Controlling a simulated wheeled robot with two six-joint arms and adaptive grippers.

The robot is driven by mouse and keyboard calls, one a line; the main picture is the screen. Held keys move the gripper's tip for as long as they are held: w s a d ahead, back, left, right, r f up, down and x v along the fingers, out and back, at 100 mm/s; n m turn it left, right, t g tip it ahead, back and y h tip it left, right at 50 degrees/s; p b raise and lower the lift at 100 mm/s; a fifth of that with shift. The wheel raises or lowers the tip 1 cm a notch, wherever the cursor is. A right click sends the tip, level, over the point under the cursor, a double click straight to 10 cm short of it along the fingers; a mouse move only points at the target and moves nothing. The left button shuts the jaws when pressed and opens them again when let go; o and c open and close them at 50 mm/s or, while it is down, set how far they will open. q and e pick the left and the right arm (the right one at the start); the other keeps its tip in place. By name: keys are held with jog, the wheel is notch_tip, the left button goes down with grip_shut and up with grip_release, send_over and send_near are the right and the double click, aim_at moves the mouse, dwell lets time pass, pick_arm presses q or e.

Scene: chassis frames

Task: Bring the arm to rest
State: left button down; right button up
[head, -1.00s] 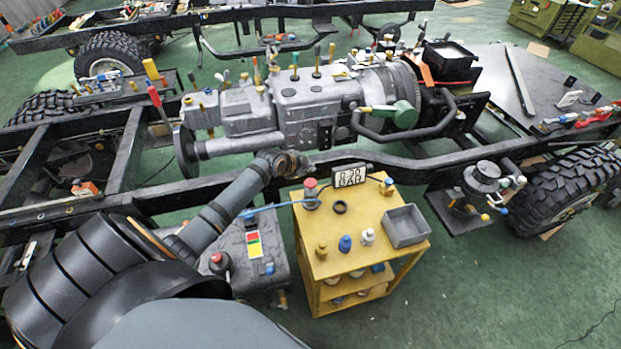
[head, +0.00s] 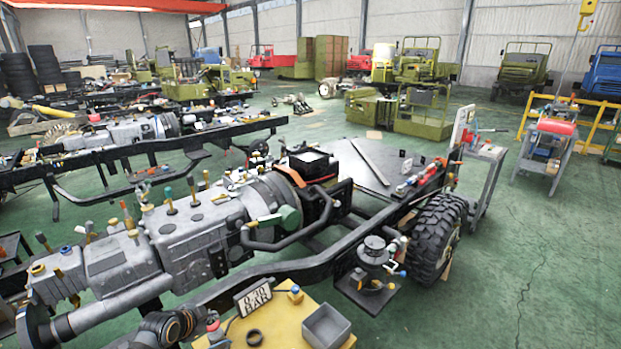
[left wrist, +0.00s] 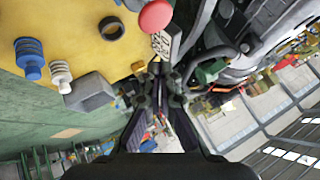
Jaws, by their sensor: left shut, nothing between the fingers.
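My left arm comes in at the bottom left of the head view, and only its end shows there. My left gripper (head: 192,319) is beside the red-topped knob at the corner of the yellow cart. In the left wrist view the gripper (left wrist: 158,76) has its fingers together with nothing between them. It points along the cart's edge, near the sign and the red knob. Whether it touches anything cannot be told. My right gripper is in neither view.
The yellow cart (head: 285,325) carries a grey bin (head: 326,327), a black ring (head: 255,337), a red knob (head: 213,325) and a small sign (head: 252,297). Behind it lies the chassis frame (head: 310,255) with a grey engine (head: 190,235). Green floor (head: 520,260) is open at the right.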

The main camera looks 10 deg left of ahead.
pick_arm(q)
jog(key=s+d+f+n+g, duration=0.1)
jog(key=s+d+n+g, duration=0.2)
jog(key=s+d, duration=0.75)
jog(key=s+r+n+g+y, duration=0.1)
jog(key=s+r+n, duration=0.15)
jog(key=s, duration=0.55)
jog(key=s+r+n+g+y, duration=0.1)
jog(key=s+r+n, duration=0.15)
jog(key=s, duration=0.55)
notch_tip(320, 180, down, 30)
jog(key=s+a+n+g, duration=0.1)
jog(key=s+a, duration=0.2)
jog(key=s+f+g, duration=0.1)
jog(key=s+f, duration=1.3)
jog(key=s, duration=0.3)
jog(key=shift+a+b, duration=0.3)
jog(key=shift+a, duration=0.1)
